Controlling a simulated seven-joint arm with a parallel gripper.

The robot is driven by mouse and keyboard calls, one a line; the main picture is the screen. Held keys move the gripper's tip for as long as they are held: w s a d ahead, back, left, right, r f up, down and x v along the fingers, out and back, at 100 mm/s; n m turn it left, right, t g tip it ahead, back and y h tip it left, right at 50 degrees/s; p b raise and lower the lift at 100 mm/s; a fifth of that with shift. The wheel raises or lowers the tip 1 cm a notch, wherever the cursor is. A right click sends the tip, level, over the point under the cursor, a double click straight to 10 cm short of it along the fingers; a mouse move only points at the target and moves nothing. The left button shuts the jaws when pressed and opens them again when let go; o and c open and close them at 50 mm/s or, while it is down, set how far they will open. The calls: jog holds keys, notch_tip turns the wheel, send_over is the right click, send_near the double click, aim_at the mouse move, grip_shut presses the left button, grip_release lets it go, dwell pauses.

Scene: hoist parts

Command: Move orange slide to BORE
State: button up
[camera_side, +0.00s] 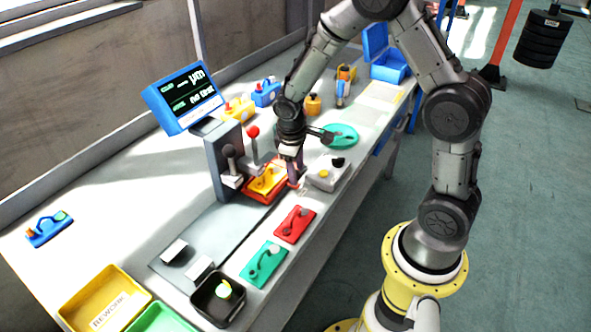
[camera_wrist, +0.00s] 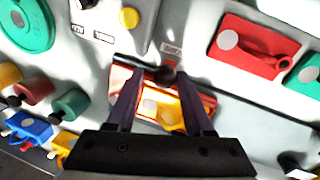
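The orange slide (camera_side: 258,194) is a shallow orange tray with a yellow part (camera_side: 265,180) in it, at the foot of the grey press stand. In the wrist view the slide (camera_wrist: 208,101) lies beyond and between my fingers, with the yellow part (camera_wrist: 172,112) inside. A dark round knob (camera_wrist: 167,73) shows at its edge, between the fingertips with gaps on both sides. My gripper (camera_wrist: 165,80) is open and points down; in the side view my gripper (camera_side: 295,180) is beside the slide's right end. A small label (camera_wrist: 172,50) is near the knob; I cannot read BORE anywhere.
The press stand (camera_side: 222,160) with a red-knobbed lever (camera_side: 253,132) rises close behind the slide. A grey button box (camera_side: 326,173) is to the right. Red (camera_side: 295,224) and green (camera_side: 264,263) plates lie in front. A screen (camera_side: 184,97) stands behind.

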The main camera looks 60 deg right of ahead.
dwell(0.3)
notch_tip(320, 180, up, 14)
jog(key=a, duration=0.2)
jog(key=shift+s+a+f, duration=0.2)
jog(key=shift+s+a, duration=0.05)
jog(key=shift+a, duration=0.1)
jog(key=shift+r, duration=0.1)
jog(key=s+a+r+t, duration=0.2)
jog(key=s+r+t, duration=0.1)
jog(key=s+r, duration=0.6)
jog(key=s+a+f+m+t+y, duration=0.1)
jog(key=s+a+m+t+y, duration=0.1)
jog(key=s, duration=0.7)
jog(key=shift+s+a+f, duration=0.25)
jog(key=shift+s+a, duration=0.15)
jog(key=shift+a, duration=0.35)
